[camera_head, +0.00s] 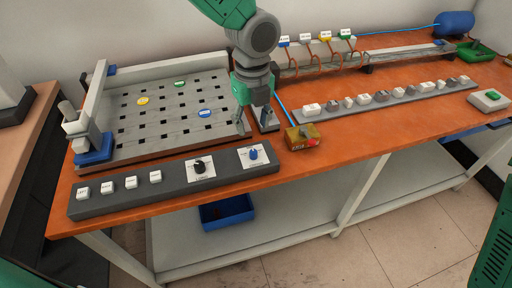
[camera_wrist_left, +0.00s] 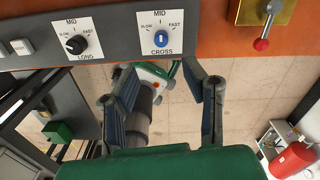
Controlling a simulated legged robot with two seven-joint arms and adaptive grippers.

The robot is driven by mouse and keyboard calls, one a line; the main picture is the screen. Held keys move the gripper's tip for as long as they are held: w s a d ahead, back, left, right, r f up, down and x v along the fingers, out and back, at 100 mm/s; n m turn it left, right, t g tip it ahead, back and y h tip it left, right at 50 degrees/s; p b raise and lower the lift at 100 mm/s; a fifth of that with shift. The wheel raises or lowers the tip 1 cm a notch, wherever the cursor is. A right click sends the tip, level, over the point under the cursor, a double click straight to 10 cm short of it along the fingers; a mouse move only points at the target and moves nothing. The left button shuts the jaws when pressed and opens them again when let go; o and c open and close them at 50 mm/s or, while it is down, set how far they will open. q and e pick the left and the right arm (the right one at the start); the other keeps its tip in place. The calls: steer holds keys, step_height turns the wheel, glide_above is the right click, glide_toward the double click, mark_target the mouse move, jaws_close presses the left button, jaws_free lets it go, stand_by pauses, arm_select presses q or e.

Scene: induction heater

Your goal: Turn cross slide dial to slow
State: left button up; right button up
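The cross dial is a blue knob (camera_head: 253,154) on a white plate at the right end of the dark control bar. In the left wrist view the blue knob (camera_wrist_left: 161,38) has SLOW on its left, MID above and FAST on its right, with CROSS below. Its pointer seems to aim up near MID, but the mark is small. My left gripper (camera_head: 253,122) is above and behind the bar, close to the dial, not touching it. In the wrist view its fingers (camera_wrist_left: 160,68) are spread apart and empty. My right gripper is not in view.
The black LONG dial (camera_head: 199,167) and several white buttons (camera_head: 132,182) share the control bar (camera_head: 225,172). A brass box (camera_head: 302,137) with a red-tipped lever stands to the right. The perforated table (camera_head: 170,130) lies behind the bar. Open floor is in front.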

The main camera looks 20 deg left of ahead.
mark_target(252, 150)
arm_select(q)
steer(key=f, duration=0.4)
steer(key=a+f, duration=0.1)
steer(key=f, duration=0.1)
steer(key=shift+w+f, duration=0.25)
steer(key=shift+f, duration=0.05)
steer(key=f, duration=0.1)
steer(key=d+f, duration=0.1)
steer(key=shift+s+d+f, duration=0.15)
steer(key=shift+d+f, duration=0.05)
steer(key=shift+f, duration=0.2)
steer(key=shift+d+f, duration=0.2)
steer(key=shift+f, duration=0.1)
steer(key=shift+a+f, duration=0.1)
steer(key=shift+a, duration=0.5)
steer(key=shift+c, duration=0.3)
jaws_close()
